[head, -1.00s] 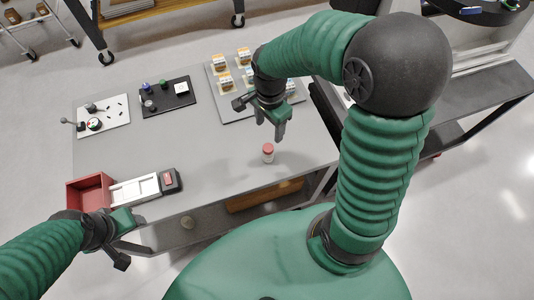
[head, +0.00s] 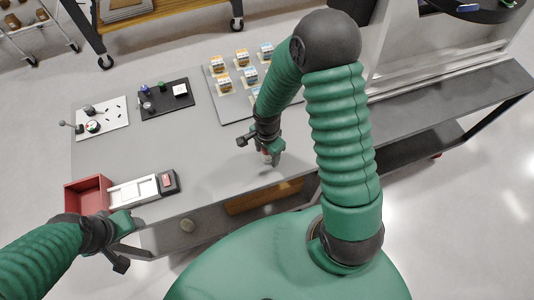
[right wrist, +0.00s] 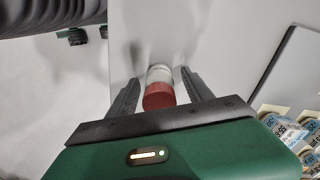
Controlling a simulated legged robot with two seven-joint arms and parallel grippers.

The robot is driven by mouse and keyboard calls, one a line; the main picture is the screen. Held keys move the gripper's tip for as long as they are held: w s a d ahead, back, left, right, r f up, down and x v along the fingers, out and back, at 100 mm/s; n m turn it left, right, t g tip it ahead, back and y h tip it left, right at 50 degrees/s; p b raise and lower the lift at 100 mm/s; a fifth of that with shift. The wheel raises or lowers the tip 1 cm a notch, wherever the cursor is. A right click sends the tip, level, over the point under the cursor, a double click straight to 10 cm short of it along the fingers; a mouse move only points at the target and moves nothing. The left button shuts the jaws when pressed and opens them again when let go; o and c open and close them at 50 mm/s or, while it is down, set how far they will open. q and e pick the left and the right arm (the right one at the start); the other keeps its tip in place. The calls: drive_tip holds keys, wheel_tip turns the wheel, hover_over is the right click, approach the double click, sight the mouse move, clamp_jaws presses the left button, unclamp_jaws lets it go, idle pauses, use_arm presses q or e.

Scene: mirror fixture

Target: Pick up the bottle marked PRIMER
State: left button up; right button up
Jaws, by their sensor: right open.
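The fingers are open, with a gap on each side of the bottle. I cannot read any marking on it. In the head view my right gripper (head: 272,157) is low over the table and hides most of the bottle (head: 266,158). My left gripper (head: 130,238) is at the table's front left edge, away from the bottle; its jaws are too unclear to tell.
A red bin (head: 88,195), a white tray (head: 134,191) and a dark device with a red button (head: 168,181) stand front left. Panels with small parts (head: 166,98) lie at the back left. A plate with several boxed parts (head: 222,84) lies behind. The table's middle is clear.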

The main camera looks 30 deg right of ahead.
clamp_jaws()
idle(0.3)
drive_tip(key=shift+r, duration=0.2)
